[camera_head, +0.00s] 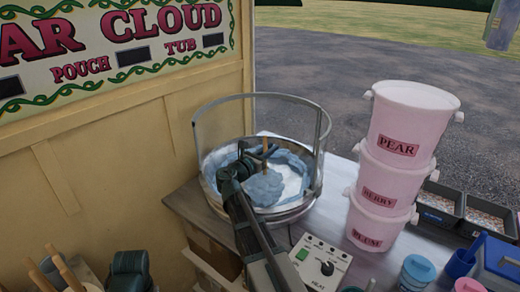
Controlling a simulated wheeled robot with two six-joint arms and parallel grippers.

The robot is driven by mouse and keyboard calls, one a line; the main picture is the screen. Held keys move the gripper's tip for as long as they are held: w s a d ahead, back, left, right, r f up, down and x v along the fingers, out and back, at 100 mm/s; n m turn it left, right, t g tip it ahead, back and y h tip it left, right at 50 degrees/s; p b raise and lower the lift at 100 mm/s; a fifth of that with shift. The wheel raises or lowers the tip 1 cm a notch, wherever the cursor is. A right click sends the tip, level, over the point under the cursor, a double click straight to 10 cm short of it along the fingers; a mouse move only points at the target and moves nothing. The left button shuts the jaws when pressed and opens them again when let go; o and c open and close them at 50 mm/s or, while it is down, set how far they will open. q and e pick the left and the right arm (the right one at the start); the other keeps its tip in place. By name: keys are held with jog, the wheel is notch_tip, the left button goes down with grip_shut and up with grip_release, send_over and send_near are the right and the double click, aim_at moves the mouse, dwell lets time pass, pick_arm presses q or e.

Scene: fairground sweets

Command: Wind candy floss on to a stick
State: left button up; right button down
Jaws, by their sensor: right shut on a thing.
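The candy floss machine's round metal bowl (290,213) stands on the counter with a clear guard around it. Pale blue floss (292,165) lines the inside of the bowl. My right gripper (262,157) reaches into the bowl and is shut on a wooden stick (265,145), whose upper end shows above the fingers. A blue clump of floss (264,189) sits around the stick's lower part, below the gripper; the stick's lower end is hidden. A dark green part at the bottom left looks like my left arm; no left fingers show.
More wooden sticks (50,268) stand at the bottom left. A control box (320,262) with a green button and a knob is in front of the bowl. Stacked pink tubs (410,120) labelled PEAR, BERRY and PLUM stand close on the right. Dark trays (445,204) and blue containers fill the far right.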

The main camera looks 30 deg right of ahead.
jog(key=s+d, duration=0.1)
jog(key=d, duration=0.6)
jog(key=w+d, duration=1)
jog(key=w, duration=0.1)
notch_tip(320, 180, up, 8)
jog(key=p, duration=0.7)
jog(key=shift+s+p, duration=0.35)
jog(key=shift+f, duration=0.15)
